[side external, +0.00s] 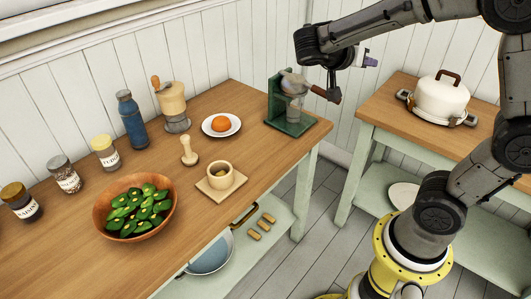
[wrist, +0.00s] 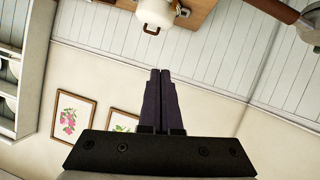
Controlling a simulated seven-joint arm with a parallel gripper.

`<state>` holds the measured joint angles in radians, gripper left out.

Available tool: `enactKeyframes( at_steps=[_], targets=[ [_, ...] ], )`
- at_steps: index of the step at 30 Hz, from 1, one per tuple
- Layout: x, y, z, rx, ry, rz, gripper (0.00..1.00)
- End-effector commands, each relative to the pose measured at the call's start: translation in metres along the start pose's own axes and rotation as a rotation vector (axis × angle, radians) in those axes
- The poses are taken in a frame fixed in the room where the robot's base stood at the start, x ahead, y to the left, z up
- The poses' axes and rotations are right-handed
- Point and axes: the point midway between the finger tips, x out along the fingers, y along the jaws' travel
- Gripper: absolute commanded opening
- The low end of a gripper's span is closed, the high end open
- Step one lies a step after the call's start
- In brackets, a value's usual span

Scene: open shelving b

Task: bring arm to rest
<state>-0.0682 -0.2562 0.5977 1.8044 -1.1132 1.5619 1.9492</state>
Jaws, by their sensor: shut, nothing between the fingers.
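My gripper (side external: 373,62) is raised in the air above the gap between the two wooden tables. It is between the green-framed grinder or press and the white lidded pot, apart from both. Its dark purple fingers point to the right in the side view. In the wrist view the fingers (wrist: 161,70) stand side by side, closed together, with nothing held. My arm reaches up from its yellow base and bends over at the top right of the side view.
The green-framed device (side external: 279,115), with a handle reaching out, stands at the left table's (side external: 240,98) end, just below my wrist. The white pot (side external: 440,98) stands on the right table.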

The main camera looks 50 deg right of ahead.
Motion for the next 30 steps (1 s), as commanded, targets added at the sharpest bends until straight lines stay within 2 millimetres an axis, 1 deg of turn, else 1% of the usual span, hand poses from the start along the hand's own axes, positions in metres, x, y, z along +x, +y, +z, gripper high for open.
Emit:
enactKeyframes(
  at_steps=[1,3,4,6,9,12,17,18,21,24,27,30],
  targets=[
    [-0.002,0.025,0.003,-0.032,-0.109,-0.038,0.0],
    [-0.007,0.05,0.017,-0.116,-0.249,-0.115,0.0],
    [-0.01,0.059,0.024,-0.152,-0.301,-0.157,0.0],
    [-0.02,0.076,0.041,-0.235,-0.406,-0.267,0.0],
    [-0.037,0.094,0.066,-0.355,-0.513,-0.451,0.0],
    [-0.057,0.105,0.088,-0.468,-0.569,-0.654,0.0],
    [-0.091,0.112,0.117,-0.642,-0.561,-0.978,0.0],
    [-0.099,0.112,0.123,-0.686,-0.544,-1.049,0.0],
    [-0.114,0.109,0.136,-0.794,-0.496,-1.191,0.0],
    [-0.123,0.104,0.142,-0.883,-0.437,-1.282,0.0],
    [-0.128,0.1,0.14,-0.941,-0.37,-1.332,0.0],
    [-0.128,0.1,0.139,-0.981,-0.335,-1.347,0.0]
  ],
)
